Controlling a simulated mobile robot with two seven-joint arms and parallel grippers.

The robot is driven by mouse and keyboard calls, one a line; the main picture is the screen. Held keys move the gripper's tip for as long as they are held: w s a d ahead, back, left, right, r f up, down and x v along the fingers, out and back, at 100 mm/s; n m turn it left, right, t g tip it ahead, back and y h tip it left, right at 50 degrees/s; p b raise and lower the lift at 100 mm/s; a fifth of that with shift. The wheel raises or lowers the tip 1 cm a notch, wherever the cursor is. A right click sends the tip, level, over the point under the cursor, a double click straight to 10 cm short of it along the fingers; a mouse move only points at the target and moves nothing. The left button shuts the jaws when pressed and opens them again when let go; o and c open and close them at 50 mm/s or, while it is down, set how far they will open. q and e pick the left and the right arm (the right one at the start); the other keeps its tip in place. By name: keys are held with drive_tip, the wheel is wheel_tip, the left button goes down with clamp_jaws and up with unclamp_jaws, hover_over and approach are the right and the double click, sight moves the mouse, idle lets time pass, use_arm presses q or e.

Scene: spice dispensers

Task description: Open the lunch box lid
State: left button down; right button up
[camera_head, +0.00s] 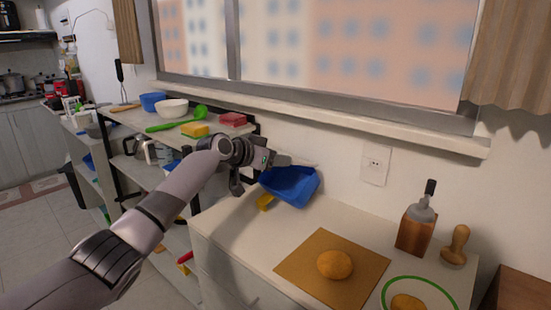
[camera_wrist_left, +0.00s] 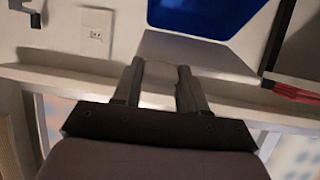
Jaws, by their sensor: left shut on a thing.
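A blue box-like container (camera_head: 290,187), which I take to be the lunch box, stands tilted near the wall on the white counter. It also shows at the top of the left wrist view (camera_wrist_left: 205,14). A flat grey panel (camera_wrist_left: 190,50), apparently the lid, lies between the blue part and my left fingertips. My left gripper (camera_head: 287,160) is at the upper back edge of the container. In the left wrist view its fingers (camera_wrist_left: 161,66) are at the panel's edge, shut on it; the exact contact is hard to see. My right gripper is not in view.
A brown board (camera_head: 308,269) with a round bread, a bottle in a wooden holder (camera_head: 416,228) and a wooden stamp (camera_head: 456,246) stand to the right. The window sill (camera_head: 330,112) runs above.

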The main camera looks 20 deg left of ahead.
use_arm(q)
drive_tip(key=shift+r, duration=0.1)
idle(0.4)
drive_tip(key=c, duration=0.6)
unclamp_jaws()
drive_tip(key=shift+s, duration=0.1)
drive_tip(key=b+v, duration=0.1)
drive_tip(key=v, duration=0.6)
